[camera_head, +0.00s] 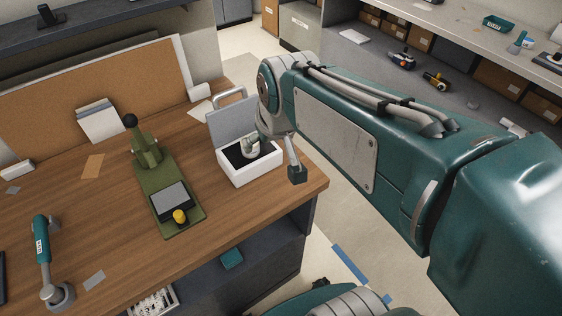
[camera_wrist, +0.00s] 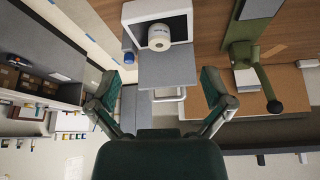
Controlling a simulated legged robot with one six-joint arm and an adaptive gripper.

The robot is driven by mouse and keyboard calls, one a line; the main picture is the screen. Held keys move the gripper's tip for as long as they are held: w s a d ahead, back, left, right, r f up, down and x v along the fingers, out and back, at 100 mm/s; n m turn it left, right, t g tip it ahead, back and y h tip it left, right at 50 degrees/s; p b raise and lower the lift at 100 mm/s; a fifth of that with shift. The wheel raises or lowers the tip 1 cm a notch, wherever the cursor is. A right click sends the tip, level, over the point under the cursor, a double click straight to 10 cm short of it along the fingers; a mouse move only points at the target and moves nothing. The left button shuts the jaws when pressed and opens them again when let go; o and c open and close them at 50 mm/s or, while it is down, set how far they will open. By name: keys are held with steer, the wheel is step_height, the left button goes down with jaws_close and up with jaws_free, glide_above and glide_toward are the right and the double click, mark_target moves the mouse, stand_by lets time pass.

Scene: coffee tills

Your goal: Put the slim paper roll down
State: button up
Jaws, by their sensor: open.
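A white paper roll (camera_head: 251,146) sits in the dark well of a white box-like printer (camera_head: 255,176), whose grey lid (camera_head: 230,118) stands open. In the wrist view the paper roll (camera_wrist: 159,37) is upright inside the printer (camera_wrist: 131,13), with the grey lid (camera_wrist: 167,70) towards me. My gripper (camera_wrist: 161,82) is open, its two fingers wide apart with nothing held between them. In the head view my gripper (camera_head: 279,156) is beside the printer at the table's right end; one dark fingertip shows clearly, the rest is partly hidden.
The wooden table (camera_head: 120,245) also holds a green lever press (camera_head: 157,185), a teal handheld tool (camera_head: 42,240), and paper cards (camera_head: 102,121). A corkboard (camera_head: 95,90) stands along the back. Shelves with boxes (camera_head: 432,40) are at right, across open floor.

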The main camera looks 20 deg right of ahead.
steer(key=s, duration=1)
steer(key=shift+f+t, duration=0.3)
steer(key=shift+f, duration=0.15)
